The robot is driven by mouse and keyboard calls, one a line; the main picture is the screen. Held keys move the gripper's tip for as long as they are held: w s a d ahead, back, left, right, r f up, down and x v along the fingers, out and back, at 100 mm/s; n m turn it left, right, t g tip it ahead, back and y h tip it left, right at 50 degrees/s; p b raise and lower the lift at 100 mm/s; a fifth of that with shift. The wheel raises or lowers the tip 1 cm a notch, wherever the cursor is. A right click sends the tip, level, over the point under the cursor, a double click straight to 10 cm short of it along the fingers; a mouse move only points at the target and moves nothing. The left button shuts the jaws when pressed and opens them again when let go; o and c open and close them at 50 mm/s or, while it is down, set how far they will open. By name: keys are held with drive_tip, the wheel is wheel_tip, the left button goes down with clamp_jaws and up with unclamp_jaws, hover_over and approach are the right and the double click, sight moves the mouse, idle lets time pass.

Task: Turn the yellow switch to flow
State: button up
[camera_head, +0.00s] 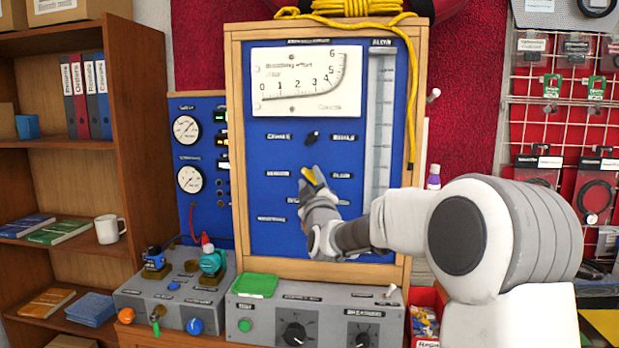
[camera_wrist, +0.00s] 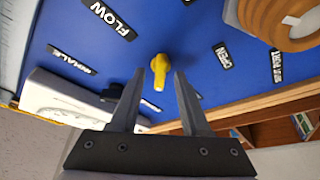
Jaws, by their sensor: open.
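The yellow switch (camera_head: 314,177) sits on the blue panel (camera_head: 270,155), below a black knob (camera_head: 312,137). It is a small lever that slants from upper left to lower right in the head view. The FLOW label (camera_wrist: 110,18) shows in the wrist view and lies to the right of the switch in the head view (camera_head: 341,175). My gripper (camera_wrist: 159,74) is open, with its fingertips on either side of the yellow switch (camera_wrist: 158,72). Gaps show between switch and fingers. My gripper partly covers the lower panel in the head view (camera_head: 312,185).
A white gauge plate (camera_head: 307,82) fills the panel's upper part, with a tall scale (camera_head: 380,120) at its right. A wooden frame (camera_head: 240,150) surrounds the panel. Grey control boxes (camera_head: 315,312) stand below. In the wrist view, an orange-brown coil (camera_wrist: 275,20) is at upper right.

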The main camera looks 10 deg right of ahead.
drive_tip(key=shift+w+r, duration=0.1)
drive_tip(key=shift+w, duration=0.2)
drive_tip(key=shift+c, duration=0.2)
clamp_jaws()
